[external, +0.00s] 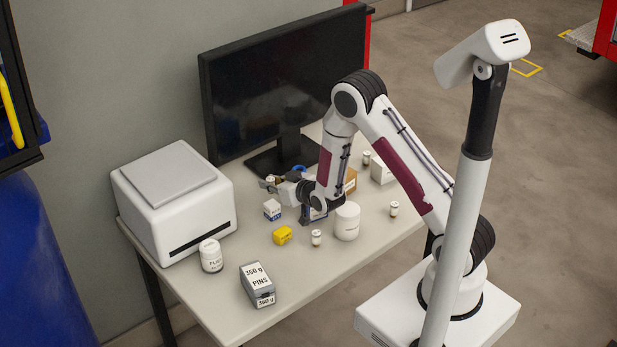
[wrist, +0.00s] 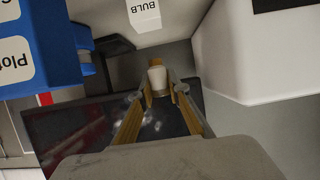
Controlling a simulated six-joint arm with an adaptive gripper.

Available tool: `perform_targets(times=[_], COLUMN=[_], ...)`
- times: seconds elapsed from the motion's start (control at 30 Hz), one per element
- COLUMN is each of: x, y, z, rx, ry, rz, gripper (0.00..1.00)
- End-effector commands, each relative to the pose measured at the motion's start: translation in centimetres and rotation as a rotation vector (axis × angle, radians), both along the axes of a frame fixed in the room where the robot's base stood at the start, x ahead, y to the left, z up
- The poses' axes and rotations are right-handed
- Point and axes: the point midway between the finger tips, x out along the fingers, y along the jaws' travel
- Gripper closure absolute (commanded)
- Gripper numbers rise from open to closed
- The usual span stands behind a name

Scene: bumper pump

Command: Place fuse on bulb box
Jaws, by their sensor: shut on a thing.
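My gripper (wrist: 160,92) is shut on a small white-capped fuse (wrist: 157,76), held between its fingertips in the wrist view. In the external view my gripper (external: 276,184) is above the table, between the printer and the monitor stand, with the small fuse (external: 270,179) at its tip. The bulb box (wrist: 145,14) shows at the top of the wrist view, white with upside-down "BULB" lettering.
A white printer (external: 175,200) stands left, and a black monitor (external: 285,85) behind. A yellow box (external: 282,235), white jar (external: 347,222), labelled jar (external: 211,256), pins box (external: 258,284) and several small capped cylinders stand around. A blue box (wrist: 35,45) is at the wrist view's left.

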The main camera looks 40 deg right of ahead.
Motion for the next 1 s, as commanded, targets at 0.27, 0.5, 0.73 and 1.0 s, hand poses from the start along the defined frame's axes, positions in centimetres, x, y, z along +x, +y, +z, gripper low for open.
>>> perform_targets(times=[0.27, 0.5, 0.73, 1.0], x=[0.0, 0.0, 0.0, 0.0], y=[0.0, 0.0, 0.0, 0.0], z=[-0.6, -2.7, -4.1, -4.1], rx=[0.0, 0.0, 0.0, 0.0], ry=[0.001, 0.001, 0.001, -0.001], rz=[0.0, 0.0, 0.0, 0.0], gripper=[0.99, 0.99, 0.99, 0.99])
